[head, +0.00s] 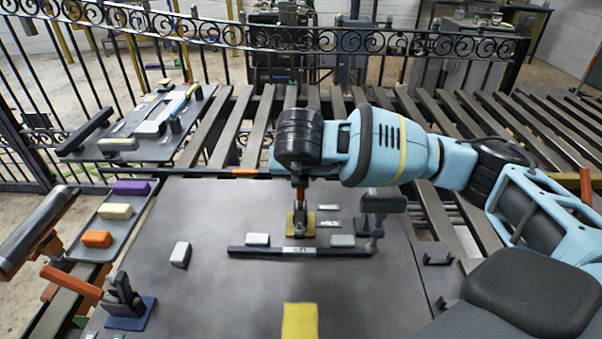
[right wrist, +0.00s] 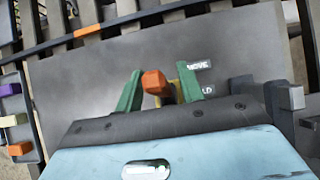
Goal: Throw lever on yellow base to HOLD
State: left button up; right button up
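The yellow base (head: 292,228) stands on the grey table, carrying a lever with an orange handle (right wrist: 156,84). In the right wrist view, my right gripper (right wrist: 160,80) has its green fingers apart, one on either side of the handle. A gap shows on the right of the handle; contact with the left finger is unclear. In the head view, my right arm reaches over from the right, hiding much of the lever. Beside the base are the MOVE label (right wrist: 198,65) and a second label (right wrist: 207,89), partly hidden, with "LD" readable. My left gripper is not in view.
A blue base (head: 130,314) with another orange-handled lever stands at the lower left. A dark bar (head: 280,252) with white blocks lies just in front of the yellow base. A tray (head: 98,252) with purple, cream and orange blocks is at the left. A yellow patch (head: 299,322) marks the table front.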

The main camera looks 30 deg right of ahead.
jog(key=v, duration=0.7)
jog(key=shift+r, duration=0.2)
jog(key=shift+s, duration=0.1)
